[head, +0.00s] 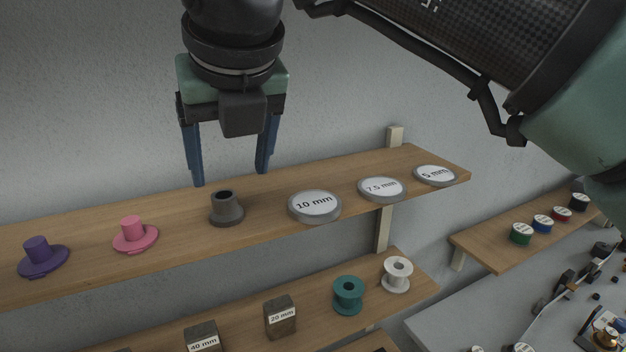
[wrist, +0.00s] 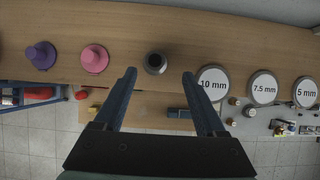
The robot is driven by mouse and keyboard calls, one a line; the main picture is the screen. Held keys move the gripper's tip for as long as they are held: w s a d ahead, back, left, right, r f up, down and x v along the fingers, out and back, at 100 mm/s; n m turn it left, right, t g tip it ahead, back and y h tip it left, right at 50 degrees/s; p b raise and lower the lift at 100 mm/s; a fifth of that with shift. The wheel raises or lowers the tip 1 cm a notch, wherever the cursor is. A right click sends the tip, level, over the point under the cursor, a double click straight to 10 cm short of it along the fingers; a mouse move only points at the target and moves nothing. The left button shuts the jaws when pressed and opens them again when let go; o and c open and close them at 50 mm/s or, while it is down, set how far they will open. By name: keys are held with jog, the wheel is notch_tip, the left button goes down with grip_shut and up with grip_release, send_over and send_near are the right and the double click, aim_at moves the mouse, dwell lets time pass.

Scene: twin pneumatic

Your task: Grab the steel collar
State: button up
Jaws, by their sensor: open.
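The steel collar (head: 226,209) is a dark grey flanged ring with a hole in its top. It stands upright on the upper wooden shelf, between the pink flanged piece and the 10 mm disc. In the wrist view the collar (wrist: 155,63) lies just beyond the fingertips, roughly midway between them. My gripper (head: 230,178) is open and empty, its two blue fingers pointing down above the shelf near the collar. The gripper (wrist: 160,72) also shows open in the wrist view. The fingers do not appear to touch the collar.
On the same shelf (head: 75,225) stand a purple piece (head: 42,257), a pink piece (head: 134,235) and discs marked 10 mm (head: 314,206), 7.5 mm (head: 382,189) and 5 mm (head: 434,175). A lower shelf holds marked blocks and a teal spool (head: 348,295). The wall is behind.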

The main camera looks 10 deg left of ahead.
aim_at(224, 196)
jog(key=x, duration=0.1)
jog(key=b+x, duration=0.1)
jog(key=x, duration=0.3)
jog(key=shift+s+a+f+b, duration=0.2)
jog(key=shift+a+f+b, duration=0.1)
jog(key=shift+a, duration=0.1)
jog(key=shift+w+a+f, duration=0.1)
jog(key=shift+w+f, duration=0.05)
jog(key=shift+w, duration=0.05)
jog(key=shift+s, duration=0.1)
jog(key=c, duration=0.4)
grip_shut()
